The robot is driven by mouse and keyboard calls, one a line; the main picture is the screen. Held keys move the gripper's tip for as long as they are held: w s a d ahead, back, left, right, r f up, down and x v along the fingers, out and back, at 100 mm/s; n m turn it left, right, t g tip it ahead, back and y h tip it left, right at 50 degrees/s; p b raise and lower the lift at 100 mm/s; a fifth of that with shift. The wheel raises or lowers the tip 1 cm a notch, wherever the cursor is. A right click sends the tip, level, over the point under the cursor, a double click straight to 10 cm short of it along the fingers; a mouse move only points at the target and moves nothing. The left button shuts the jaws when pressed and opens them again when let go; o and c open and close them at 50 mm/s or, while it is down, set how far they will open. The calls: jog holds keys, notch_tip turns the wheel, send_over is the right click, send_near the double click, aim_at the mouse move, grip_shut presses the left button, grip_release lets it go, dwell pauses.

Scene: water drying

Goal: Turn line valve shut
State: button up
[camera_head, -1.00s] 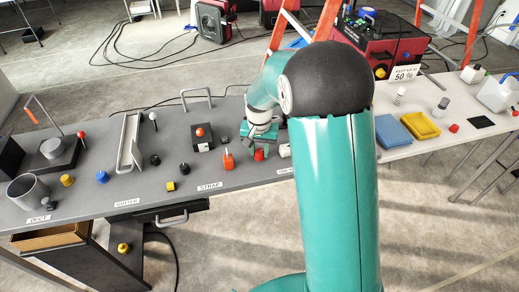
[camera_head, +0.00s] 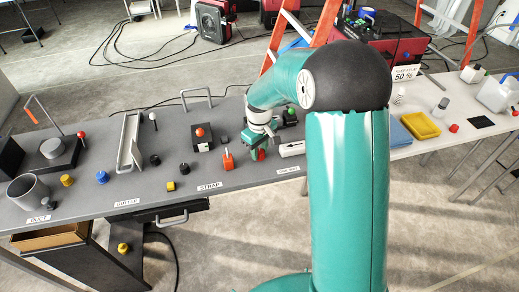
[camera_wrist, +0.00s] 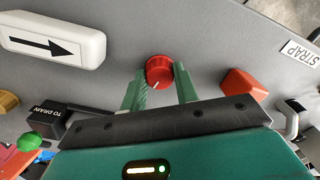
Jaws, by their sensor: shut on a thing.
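A round red knob (camera_wrist: 159,72) with a light pointer line on its face sits on the grey bench top in the wrist view. My gripper (camera_wrist: 160,84) has its two green fingers on either side of the knob and is shut on it. In the head view my gripper (camera_head: 257,152) points down at the bench, with a bit of the red knob (camera_head: 261,155) showing beside the fingers. A white block with a black arrow (camera_wrist: 52,38) lies beside the knob; it also shows in the head view (camera_head: 292,148).
A red-orange block (camera_wrist: 245,85) stands close beside my fingers. A black block marked TO DRAIN (camera_wrist: 60,115) and a green knob (camera_wrist: 30,142) are on the other side. The STRAP label (camera_head: 209,186) is on the bench's front edge. A yellow tray (camera_head: 421,125) stands at right.

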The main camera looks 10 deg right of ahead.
jog(key=shift+n, duration=1.4)
jog(key=o, duration=1)
jog(key=shift+r, duration=0.1)
notch_tip(320, 180, up, 14)
jog(key=shift+f, duration=0.15)
